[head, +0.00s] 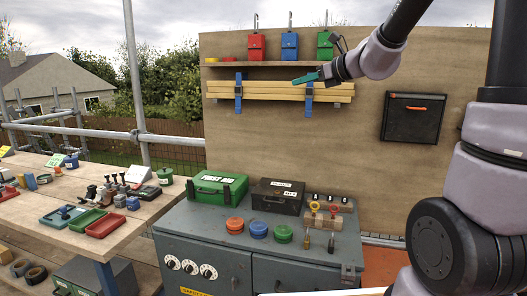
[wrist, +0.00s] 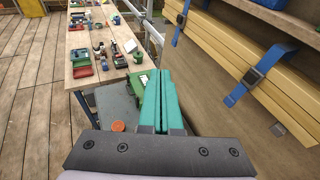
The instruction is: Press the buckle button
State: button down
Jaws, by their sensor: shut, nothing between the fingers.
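Yellow wooden battens (head: 272,92) lie on a wall rack, bound by a left blue strap (head: 238,86) and a right blue strap (head: 309,101). A dark buckle (head: 238,91) shows on the left strap. In the wrist view a buckle (wrist: 252,77) sits on the nearer strap (wrist: 266,66), and the other strap (wrist: 183,14) is farther off. My gripper (head: 294,82), with teal fingers, is shut and empty in front of the battens near the right strap. In the wrist view the fingers (wrist: 158,75) point away from the buckle, to its left, apart from it.
Red, blue and green pouches (head: 290,46) stand on the shelf (head: 225,63) above the battens. Below is a grey cabinet (head: 200,228) with a green first aid box (head: 218,188) and a dark case (head: 277,196). A black wall box (head: 413,117) hangs to the right.

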jog(key=s+n+g+h, duration=0.2)
jog(key=s+n+g, duration=0.1)
jog(key=s+n, duration=0.95)
jog(key=s+d+f+n+h, duration=0.2)
jog(key=s+d+n+h, duration=0.1)
jog(key=s+d+n, duration=0.2)
jog(key=s+d+f+n+h, duration=0.2)
jog(key=s+d+n, duration=0.3)
jog(key=s, duration=0.3)
jog(key=shift+s+d+f+g+h, duration=0.25)
jog(key=shift+s+f+g+h, duration=0.05)
jog(key=shift+h, duration=0.2)
